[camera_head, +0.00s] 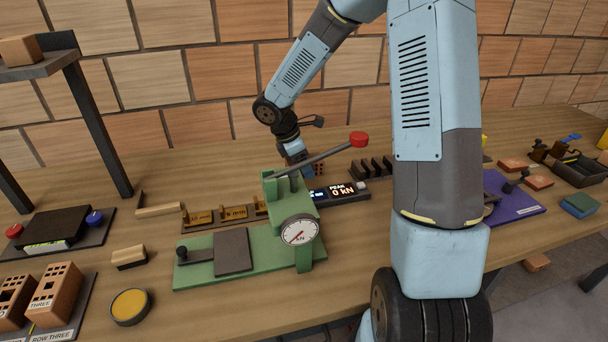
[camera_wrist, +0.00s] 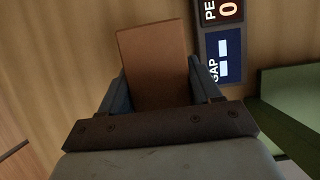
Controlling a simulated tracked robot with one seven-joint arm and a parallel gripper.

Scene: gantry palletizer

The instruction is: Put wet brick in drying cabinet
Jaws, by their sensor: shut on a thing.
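My gripper (camera_head: 304,166) is low over the bench, behind the green press, and partly hidden by the press lever. In the wrist view its two fingers (camera_wrist: 158,90) are shut on a plain brown brick (camera_wrist: 156,62), which sticks out beyond the fingertips. Only a small reddish part of the brick (camera_head: 319,165) shows in the head view. I cannot tell from its surface whether it is wet. I cannot make out a drying cabinet in either view.
The green press (camera_head: 265,255) with its gauge and red-knobbed lever stands close in front of my gripper. A display (camera_head: 340,191) reading 0 kN lies beside it. A dark shelf frame (camera_head: 88,130) stands left. Bricks (camera_head: 52,290) and a round tin (camera_head: 130,306) sit front left.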

